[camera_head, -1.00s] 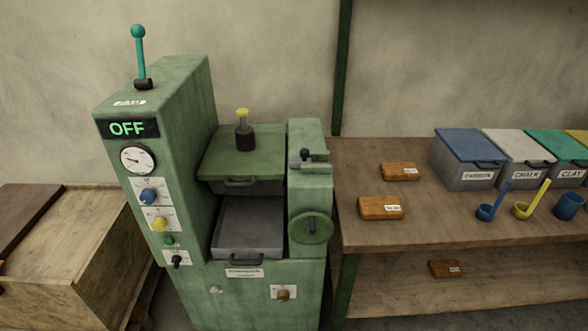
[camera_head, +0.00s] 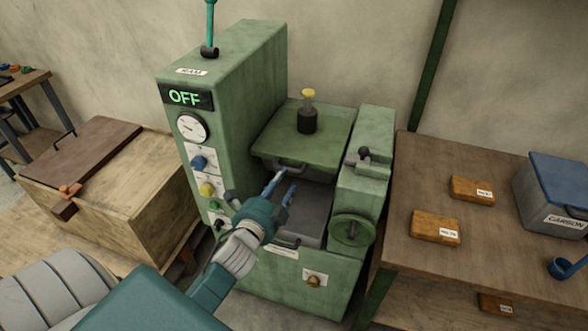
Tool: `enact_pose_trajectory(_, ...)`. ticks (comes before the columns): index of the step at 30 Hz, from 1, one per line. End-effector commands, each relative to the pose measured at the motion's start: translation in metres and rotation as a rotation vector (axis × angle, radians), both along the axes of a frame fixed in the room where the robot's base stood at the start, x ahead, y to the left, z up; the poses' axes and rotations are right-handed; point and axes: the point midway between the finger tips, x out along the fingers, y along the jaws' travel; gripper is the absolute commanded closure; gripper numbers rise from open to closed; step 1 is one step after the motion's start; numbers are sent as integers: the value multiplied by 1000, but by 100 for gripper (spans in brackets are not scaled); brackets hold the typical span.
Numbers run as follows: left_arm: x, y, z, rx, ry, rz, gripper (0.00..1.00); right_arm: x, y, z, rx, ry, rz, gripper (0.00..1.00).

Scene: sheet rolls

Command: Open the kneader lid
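The kneader (camera_head: 262,70) is a green machine with an OFF display. Its green lid (camera_head: 318,140) lies flat over the chamber, with a black and yellow knob on top and a handle (camera_head: 284,166) on its front edge. Below the lid is an open grey tray (camera_head: 312,212). My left gripper (camera_head: 282,182) reaches in from the lower left, its blue fingers apart and empty. The fingertips are close to the lid handle; I cannot tell whether they touch it. The gripper hides part of the tray and lower front. My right gripper is not in view.
A wooden chest (camera_head: 130,205) with a brown lid stands left of the kneader. A wooden bench (camera_head: 485,235) on the right holds brown blocks and a grey CARBON bin (camera_head: 555,200). A handwheel (camera_head: 352,230) is on the kneader's right side.

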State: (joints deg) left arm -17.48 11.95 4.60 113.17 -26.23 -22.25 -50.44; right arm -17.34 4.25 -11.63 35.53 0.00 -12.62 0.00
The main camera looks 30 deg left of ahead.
Motion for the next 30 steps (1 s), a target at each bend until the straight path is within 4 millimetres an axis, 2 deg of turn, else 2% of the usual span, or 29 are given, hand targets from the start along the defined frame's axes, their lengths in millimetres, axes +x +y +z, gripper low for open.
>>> enact_pose_trajectory(3, 24, 6, -2, -1, -1, 0, 60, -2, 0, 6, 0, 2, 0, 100)
enact_pose_trajectory(9, 54, 13, -9, -2, 0, 0, 60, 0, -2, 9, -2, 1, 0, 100)
enact_pose_trajectory(15, 66, 16, -13, -2, 0, -1, 60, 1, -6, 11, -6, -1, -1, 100)
enact_pose_trajectory(23, 67, 16, -14, -2, 0, -1, 60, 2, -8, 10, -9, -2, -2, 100)
enact_pose_trajectory(29, 66, 16, -14, -2, 0, -1, 98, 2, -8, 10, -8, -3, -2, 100)
enact_pose_trajectory(30, 66, 16, -14, -2, 0, -1, 100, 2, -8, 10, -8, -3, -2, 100)
